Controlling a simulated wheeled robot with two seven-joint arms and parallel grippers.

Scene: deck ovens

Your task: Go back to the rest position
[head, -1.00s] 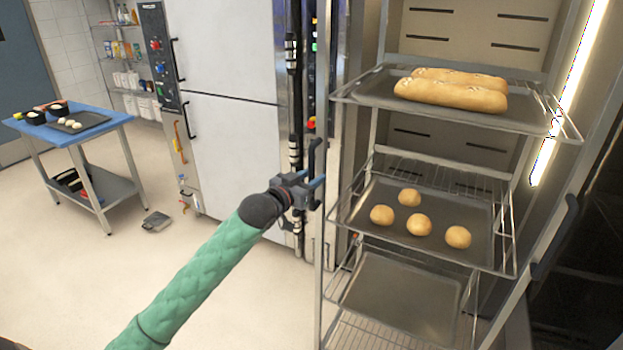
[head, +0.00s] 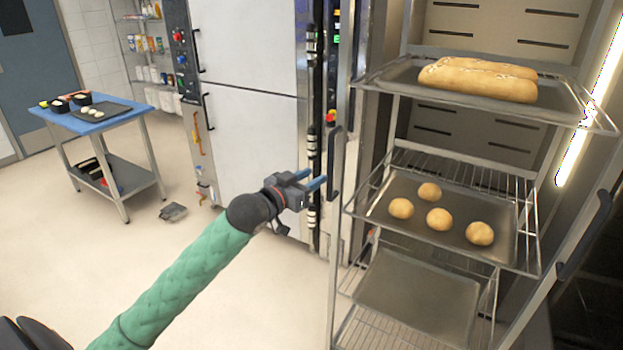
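My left gripper (head: 318,178), on the arm in a green sleeve, reaches in from the lower left. Its two blue-tipped fingers are apart with nothing seen between them. The fingertips are close to a black upright handle (head: 334,163) beside the rack; I cannot tell whether they touch it. My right gripper is not in view.
An open oven with a wire rack stands at right. Its top tray (head: 400,75) bears long loaves (head: 478,82), its middle tray (head: 465,205) several round rolls, and its lower tray (head: 420,290) is empty. A blue-topped table (head: 120,112) stands at left. The floor between is mostly clear.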

